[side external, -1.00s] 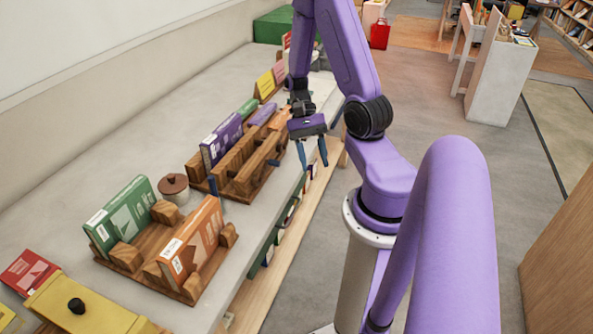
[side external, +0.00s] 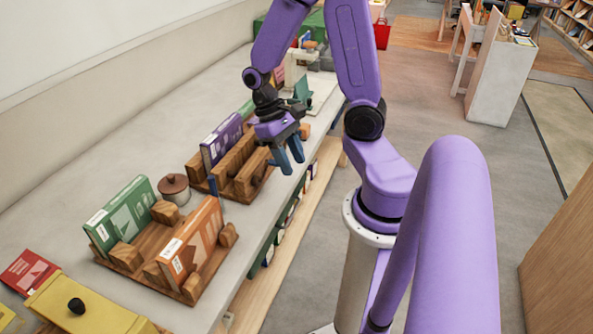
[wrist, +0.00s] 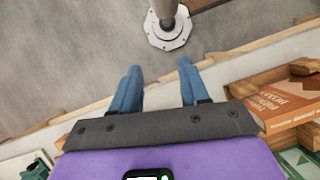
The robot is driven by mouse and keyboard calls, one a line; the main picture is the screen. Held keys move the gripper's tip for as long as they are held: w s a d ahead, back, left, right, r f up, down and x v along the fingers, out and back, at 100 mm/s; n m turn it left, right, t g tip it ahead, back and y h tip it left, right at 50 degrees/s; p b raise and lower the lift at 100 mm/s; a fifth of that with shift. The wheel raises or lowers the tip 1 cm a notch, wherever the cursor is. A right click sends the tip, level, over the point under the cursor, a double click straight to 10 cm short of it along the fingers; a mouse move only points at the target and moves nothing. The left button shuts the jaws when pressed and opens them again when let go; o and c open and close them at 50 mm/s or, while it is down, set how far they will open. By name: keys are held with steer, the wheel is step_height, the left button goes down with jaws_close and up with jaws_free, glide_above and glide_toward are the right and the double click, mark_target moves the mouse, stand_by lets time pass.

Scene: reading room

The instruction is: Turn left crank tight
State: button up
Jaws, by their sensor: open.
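My gripper (side external: 287,168) is open, with two blue fingers and nothing between them. In the side view it hangs over the front edge of the shelf top, beside the right end of a wooden press (side external: 245,178) that has a purple book (side external: 221,139) at its back. A small upright blue peg (side external: 213,188), perhaps a crank handle, stands at the left front of this press, well left of my gripper. The right end of the press is partly hidden behind my gripper. In the wrist view my gripper (wrist: 158,68) points toward the floor, and no crank is clear there.
Nearer the camera is a wooden rack (side external: 128,258) with a green book (side external: 120,215) and an orange book (side external: 192,243). A lidded jar (side external: 174,188) stands between rack and press. A green stand (side external: 303,90) is behind my gripper. The aisle floor in front is clear.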

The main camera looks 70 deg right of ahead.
steer(key=s+a+r+n+t, duration=0.2)
steer(key=s+a+r+n, duration=0.1)
steer(key=a+n, duration=0.3)
steer(key=s+a+r+n+t, duration=0.2)
steer(key=s+a+r+n, duration=0.1)
steer(key=a+n, duration=0.3)
steer(key=shift+a+r+n+t+h, duration=0.35)
steer(key=shift+r+n, duration=0.35)
steer(key=shift+n, duration=0.7)
steer(key=shift+d, duration=0.15)
